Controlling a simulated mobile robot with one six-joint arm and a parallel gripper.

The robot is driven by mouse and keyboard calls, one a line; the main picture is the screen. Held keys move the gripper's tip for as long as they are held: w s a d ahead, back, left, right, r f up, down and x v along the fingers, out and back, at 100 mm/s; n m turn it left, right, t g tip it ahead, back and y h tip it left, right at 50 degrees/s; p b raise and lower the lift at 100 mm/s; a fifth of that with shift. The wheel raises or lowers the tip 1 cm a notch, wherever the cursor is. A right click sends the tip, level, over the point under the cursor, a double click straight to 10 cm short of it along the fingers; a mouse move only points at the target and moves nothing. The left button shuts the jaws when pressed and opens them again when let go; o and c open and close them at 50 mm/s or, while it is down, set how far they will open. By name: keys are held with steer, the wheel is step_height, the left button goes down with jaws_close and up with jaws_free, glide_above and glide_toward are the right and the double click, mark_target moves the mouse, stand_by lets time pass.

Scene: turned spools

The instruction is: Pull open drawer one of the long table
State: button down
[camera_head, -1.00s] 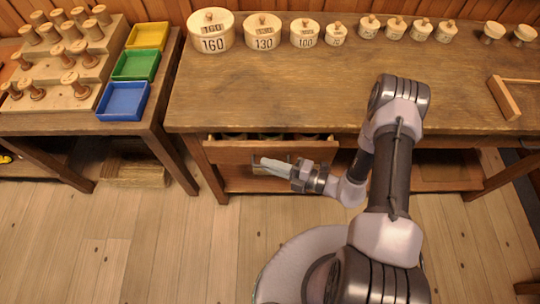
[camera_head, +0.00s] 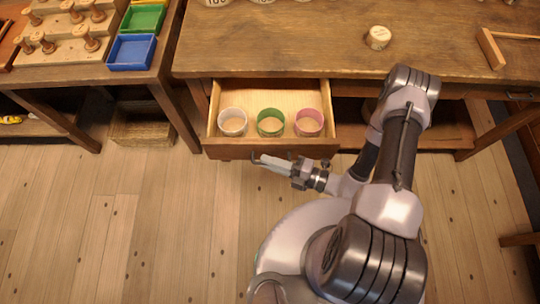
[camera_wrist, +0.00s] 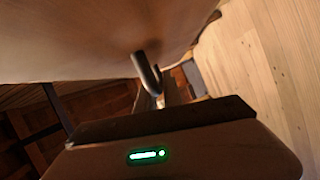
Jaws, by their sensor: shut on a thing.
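The long table (camera_head: 300,52) has an open drawer (camera_head: 225,92) at its left part, pulled well out, with a pale wooden inside. Its front panel (camera_head: 225,153) faces me. My gripper (camera_head: 268,162) is at the middle of this front and is shut on its handle; the handle is mostly hidden in the head view. In the wrist view the drawer front (camera_wrist: 80,35) fills the upper left, and a dark bar that looks like the handle (camera_wrist: 146,70) sticks out from it.
White (camera_head: 232,122), green (camera_head: 270,122) and pink (camera_head: 308,122) cups stand in the drawer. A small lidded jar (camera_head: 378,38) is on the tabletop. A side table with a blue tray (camera_head: 131,52) stands left. The floor in front (camera_head: 130,220) is clear.

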steer(key=shift+s, duration=0.15)
steer(key=c, duration=1.5)
jaws_free()
steer(key=p+v, duration=0.3)
steer(key=v, duration=1.4)
steer(key=shift+s+d, duration=0.1)
steer(key=shift+d, duration=0.1)
steer(key=shift+r, duration=0.1)
